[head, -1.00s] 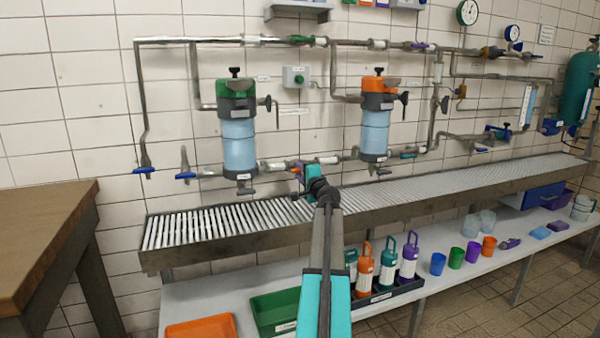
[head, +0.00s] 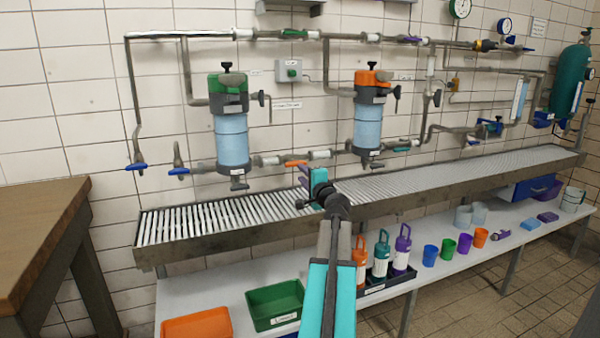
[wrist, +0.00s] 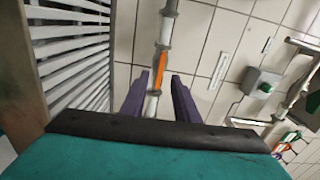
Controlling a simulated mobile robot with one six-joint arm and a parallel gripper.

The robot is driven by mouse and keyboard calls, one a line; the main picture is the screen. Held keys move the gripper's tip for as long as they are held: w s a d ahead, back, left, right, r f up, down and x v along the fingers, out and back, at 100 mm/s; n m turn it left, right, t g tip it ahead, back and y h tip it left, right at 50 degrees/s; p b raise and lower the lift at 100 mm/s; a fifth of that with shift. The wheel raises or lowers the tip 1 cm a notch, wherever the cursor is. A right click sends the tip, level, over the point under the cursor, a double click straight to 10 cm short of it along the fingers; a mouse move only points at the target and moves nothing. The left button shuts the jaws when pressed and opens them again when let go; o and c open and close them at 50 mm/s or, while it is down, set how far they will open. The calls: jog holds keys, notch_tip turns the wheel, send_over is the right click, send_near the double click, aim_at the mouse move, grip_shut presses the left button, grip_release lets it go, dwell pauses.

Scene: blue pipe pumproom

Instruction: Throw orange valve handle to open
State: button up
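The orange valve handle (head: 297,163) sits on the lower pipe between the two blue filter cylinders, lying roughly along the pipe. In the wrist view the orange handle (wrist: 159,68) shows ahead, between my two purple fingers. My gripper (head: 304,178) is just below and in front of the handle in the head view, over the roller conveyor. In the wrist view my gripper (wrist: 160,74) has its fingers spread, one on each side of the pipe's line. Nothing is held between them. I cannot tell the exact gap to the handle.
A green-topped filter (head: 230,130) is to the left and an orange-topped filter (head: 369,120) to the right. The roller conveyor (head: 215,218) runs below the pipe. A wooden table (head: 40,220) stands at the left. Bins and bottles sit on the lower shelf.

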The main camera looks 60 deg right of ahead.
jog(key=shift+v, duration=1.8)
